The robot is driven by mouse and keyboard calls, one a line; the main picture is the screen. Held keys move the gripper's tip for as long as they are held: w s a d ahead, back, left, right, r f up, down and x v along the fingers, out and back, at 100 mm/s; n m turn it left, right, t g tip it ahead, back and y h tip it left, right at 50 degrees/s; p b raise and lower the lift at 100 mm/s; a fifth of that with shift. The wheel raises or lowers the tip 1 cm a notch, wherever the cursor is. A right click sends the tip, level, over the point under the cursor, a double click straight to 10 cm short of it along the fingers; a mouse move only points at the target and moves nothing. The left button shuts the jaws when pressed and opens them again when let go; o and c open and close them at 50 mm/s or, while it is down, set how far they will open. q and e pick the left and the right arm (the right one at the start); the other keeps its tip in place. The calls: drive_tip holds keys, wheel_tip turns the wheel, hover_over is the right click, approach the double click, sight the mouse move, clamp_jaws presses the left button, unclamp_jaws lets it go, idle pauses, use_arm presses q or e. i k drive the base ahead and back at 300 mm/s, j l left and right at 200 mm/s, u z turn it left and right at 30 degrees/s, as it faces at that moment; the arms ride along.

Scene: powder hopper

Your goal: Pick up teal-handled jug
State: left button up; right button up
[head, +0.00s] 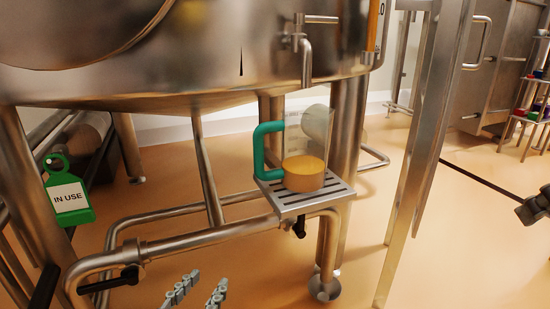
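The teal-handled jug (308,140) stands upright on a slotted metal drip tray (298,204) below the tank's tap. It is clear, with an orange-yellow content at the bottom. Its teal handle (264,146) points left. My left gripper (207,279) shows at the bottom edge, below and left of the jug and well apart from it. Its two fingers are spread with nothing between them.
The metal tap (305,50) hangs close above the jug. A large steel tank (180,60) fills the top. Pipes (190,240) and metal legs (345,150) surround the tray. A green "IN USE" tag (70,200) hangs at left. Floor at lower right is clear.

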sight(306, 132)
drive_tip(key=i+j, duration=0.1)
drive_tip(key=j, duration=0.35)
drive_tip(key=i+j, duration=0.15)
drive_tip(key=j, duration=0.3)
drive_tip(key=i+j, duration=0.1)
drive_tip(key=j, duration=0.35)
drive_tip(key=i+j, duration=0.1)
drive_tip(key=j, duration=0.3)
